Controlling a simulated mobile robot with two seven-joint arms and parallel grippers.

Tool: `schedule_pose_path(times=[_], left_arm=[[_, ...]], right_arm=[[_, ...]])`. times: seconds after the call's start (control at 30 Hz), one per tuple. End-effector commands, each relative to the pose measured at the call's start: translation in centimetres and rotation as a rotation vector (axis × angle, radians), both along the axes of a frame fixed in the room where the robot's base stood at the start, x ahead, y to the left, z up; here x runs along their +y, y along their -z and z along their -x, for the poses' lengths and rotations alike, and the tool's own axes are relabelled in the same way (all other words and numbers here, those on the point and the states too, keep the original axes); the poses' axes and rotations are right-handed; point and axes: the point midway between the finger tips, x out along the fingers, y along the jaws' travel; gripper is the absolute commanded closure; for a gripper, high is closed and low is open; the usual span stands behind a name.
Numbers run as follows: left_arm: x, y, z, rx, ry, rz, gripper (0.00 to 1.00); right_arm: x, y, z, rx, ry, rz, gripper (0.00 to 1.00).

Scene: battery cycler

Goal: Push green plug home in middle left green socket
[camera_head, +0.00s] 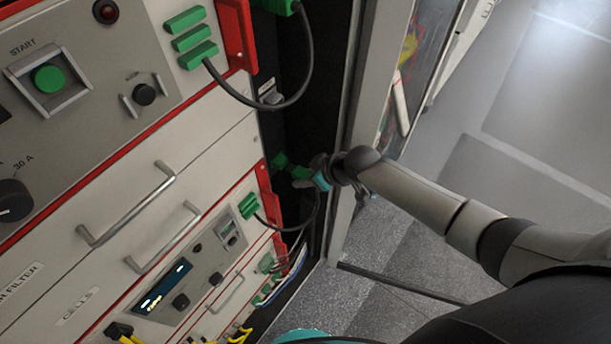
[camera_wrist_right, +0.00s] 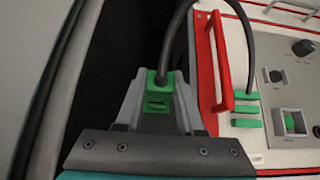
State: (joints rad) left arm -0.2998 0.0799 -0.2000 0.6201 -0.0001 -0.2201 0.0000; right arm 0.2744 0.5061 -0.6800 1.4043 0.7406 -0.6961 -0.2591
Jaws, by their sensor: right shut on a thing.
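My right gripper (camera_head: 312,175) is at the dark side strip of the rack, to the right of the red-edged panels. It is shut on a green plug (camera_head: 300,173), which also shows between its fingers in the right wrist view (camera_wrist_right: 157,98). A black cable runs from the plug. A small green block (camera_head: 279,161), perhaps a socket, sits just up and left of the plug in the head view. I cannot tell whether the two touch. The plug's front end is not clearly visible. My left gripper is not in view.
Several green connectors (camera_head: 190,38) sit on the upper panel beside a red handle (camera_head: 237,35), with a looping black cable (camera_head: 306,70). Another green connector (camera_head: 248,205) is on the lower panel. A metal frame post (camera_head: 362,80) stands close to my gripper's right. Floor is open further right.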

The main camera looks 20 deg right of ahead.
Motion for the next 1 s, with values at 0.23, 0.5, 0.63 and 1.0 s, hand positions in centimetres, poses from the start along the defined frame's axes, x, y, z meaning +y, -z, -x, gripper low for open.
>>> schedule_pose_path(times=[0.23, 0.5, 0.63, 1.0], left_arm=[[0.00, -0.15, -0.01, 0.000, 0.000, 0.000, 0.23], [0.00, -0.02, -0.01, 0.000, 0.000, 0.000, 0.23], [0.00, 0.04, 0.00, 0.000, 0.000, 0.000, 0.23], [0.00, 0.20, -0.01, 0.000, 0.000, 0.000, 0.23]], right_arm=[[0.03, -0.03, -0.07, -0.001, 0.000, -0.001, 0.94], [0.20, -0.01, -0.29, -0.001, 0.000, -0.001, 0.94], [0.30, -0.01, -0.42, -0.001, 0.000, -0.001, 0.94], [0.59, 0.01, -0.74, -0.001, 0.000, -0.001, 0.94]])
